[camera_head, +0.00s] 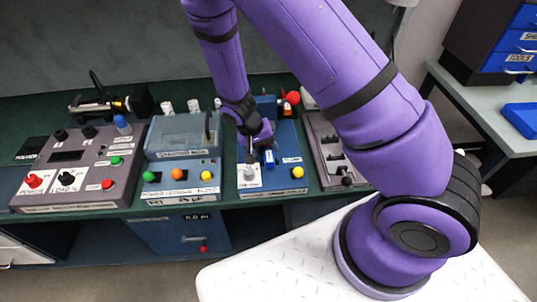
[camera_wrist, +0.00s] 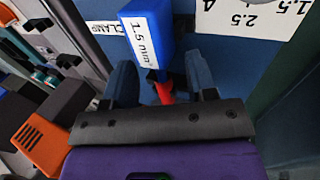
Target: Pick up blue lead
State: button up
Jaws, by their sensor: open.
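A blue block (camera_wrist: 150,35) with a white "1.5 mm" label is in the wrist view, just beyond and partly between my fingers. A red piece (camera_wrist: 165,92) shows below it, between the fingers. My gripper (camera_wrist: 161,64) is open, one finger on each side; I cannot tell whether either touches the block. In the head view my gripper (camera_head: 263,142) is low over the blue panel, beside a small blue block (camera_head: 269,158). A blue-capped piece (camera_head: 122,123) stands on the left grey panel. I cannot tell which of these is the blue lead.
The blue panel has a white dial (camera_head: 249,174) and a yellow button (camera_head: 297,173). A panel with green, orange and yellow buttons (camera_head: 177,174) stands to its left. A grey panel with slots (camera_head: 334,150) is close on its right. A white surface (camera_head: 300,265) lies in front.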

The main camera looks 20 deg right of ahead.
jog(key=shift+d+f, duration=0.15)
jog(key=shift+f, duration=0.25)
jog(key=c, duration=0.8)
jog(key=shift+o, duration=0.2)
jog(key=shift+r, duration=0.1)
